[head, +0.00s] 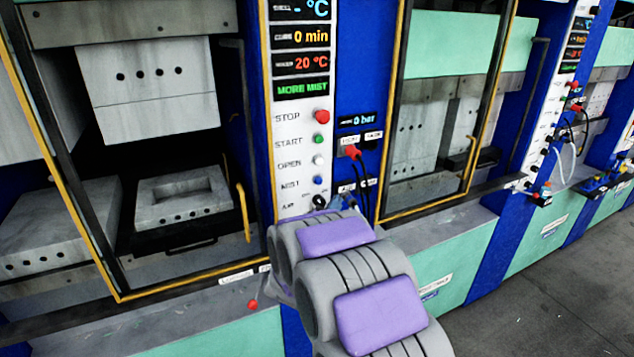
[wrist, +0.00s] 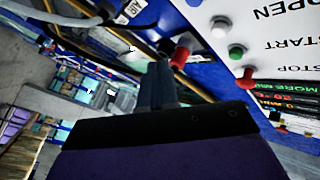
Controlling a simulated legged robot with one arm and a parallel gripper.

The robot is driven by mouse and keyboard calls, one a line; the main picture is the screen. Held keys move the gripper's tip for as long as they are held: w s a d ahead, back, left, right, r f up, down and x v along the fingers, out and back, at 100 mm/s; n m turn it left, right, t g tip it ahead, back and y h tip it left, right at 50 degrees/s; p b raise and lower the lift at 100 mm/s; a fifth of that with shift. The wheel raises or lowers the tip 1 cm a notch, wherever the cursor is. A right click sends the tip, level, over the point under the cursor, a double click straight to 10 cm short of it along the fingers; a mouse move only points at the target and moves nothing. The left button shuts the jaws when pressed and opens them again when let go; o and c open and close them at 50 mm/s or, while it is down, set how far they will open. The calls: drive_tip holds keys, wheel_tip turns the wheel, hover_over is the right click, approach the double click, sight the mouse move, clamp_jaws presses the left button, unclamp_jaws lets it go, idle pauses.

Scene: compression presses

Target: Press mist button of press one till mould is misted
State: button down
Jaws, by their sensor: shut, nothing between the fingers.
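The blue mist button (head: 318,181) is on the white control panel (head: 291,140) of the open press at left, below the white open button. The panel's green display (head: 302,88) reads "MORE MIST". The mould's lower half (head: 180,195) lies in the open press, below the upper block (head: 150,85). In the wrist view the blue button (wrist: 194,3) is cut by the top edge. My gripper (wrist: 158,85) is shut and empty, apart from that button in the picture. In the head view my arm mostly hides the gripper, just below the panel's lower end.
A red stop button (head: 322,116), green start button (head: 319,139) and white open button (head: 318,160) sit above the mist button. A red hose connector (head: 352,152) with dark cables is right of the panel. A yellow-edged door frame (head: 118,292) borders the press. Grey floor (head: 560,280) is clear at right.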

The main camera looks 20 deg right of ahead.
sight(319, 181)
drive_tip(key=w+p, duration=0.2)
drive_tip(key=w, duration=0.5)
drive_tip(key=shift+w+d+p, duration=0.2)
drive_tip(key=shift+w+p, duration=0.05)
drive_tip(key=shift+p, duration=0.05)
drive_tip(key=shift+a, duration=0.35)
drive_tip(key=shift+d, duration=0.25)
idle(0.4)
drive_tip(key=shift+w+a, duration=0.1)
drive_tip(key=shift+w, duration=0.05)
idle(0.6)
drive_tip(key=shift+w, duration=0.25)
